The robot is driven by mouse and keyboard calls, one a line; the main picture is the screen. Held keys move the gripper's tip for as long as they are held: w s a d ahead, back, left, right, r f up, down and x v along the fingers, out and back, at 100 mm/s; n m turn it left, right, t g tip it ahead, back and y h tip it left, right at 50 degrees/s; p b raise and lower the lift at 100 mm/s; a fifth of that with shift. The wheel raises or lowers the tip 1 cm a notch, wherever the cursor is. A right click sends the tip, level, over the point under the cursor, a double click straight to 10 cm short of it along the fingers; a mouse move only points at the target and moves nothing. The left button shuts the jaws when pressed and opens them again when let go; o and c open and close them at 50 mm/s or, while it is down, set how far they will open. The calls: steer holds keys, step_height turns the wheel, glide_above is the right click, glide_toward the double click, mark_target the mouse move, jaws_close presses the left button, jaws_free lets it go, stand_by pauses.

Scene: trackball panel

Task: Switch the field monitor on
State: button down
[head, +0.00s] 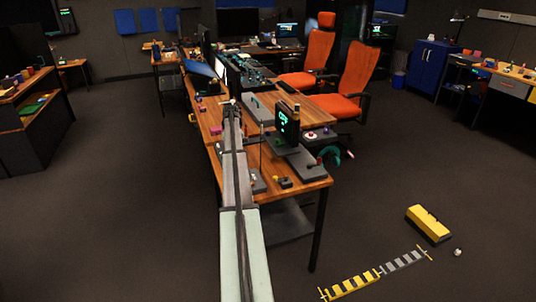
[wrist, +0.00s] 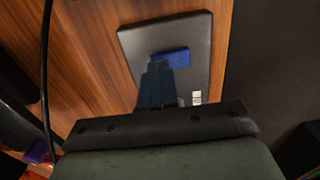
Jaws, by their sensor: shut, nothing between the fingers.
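In the wrist view my gripper (wrist: 157,72) is shut with nothing in it, its fingers pointing at a dark grey slab (wrist: 135,42) on the wooden table. A blue rectangular piece (wrist: 172,57) on the slab lies right at the fingertips; I cannot tell whether they touch it. A small white label (wrist: 196,97) is near the slab's lower right. In the head view my arm reaches along the table, and its far end (head: 232,103) is too small to show the fingers. A black upright device with a lit green display (head: 288,122) stands right of the arm; I cannot tell whether it is the field monitor.
The long wooden table (head: 312,172) also carries a grey panel (head: 262,108), a thin upright rod and small coloured items. Orange chairs (head: 360,80) stand on its right. A yellow box (head: 428,222) lies on the floor. In the wrist view a black cable (wrist: 45,80) runs at left.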

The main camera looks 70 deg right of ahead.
steer(key=shift+f, duration=0.5)
stand_by(0.3)
steer(key=shift+r, duration=3.55)
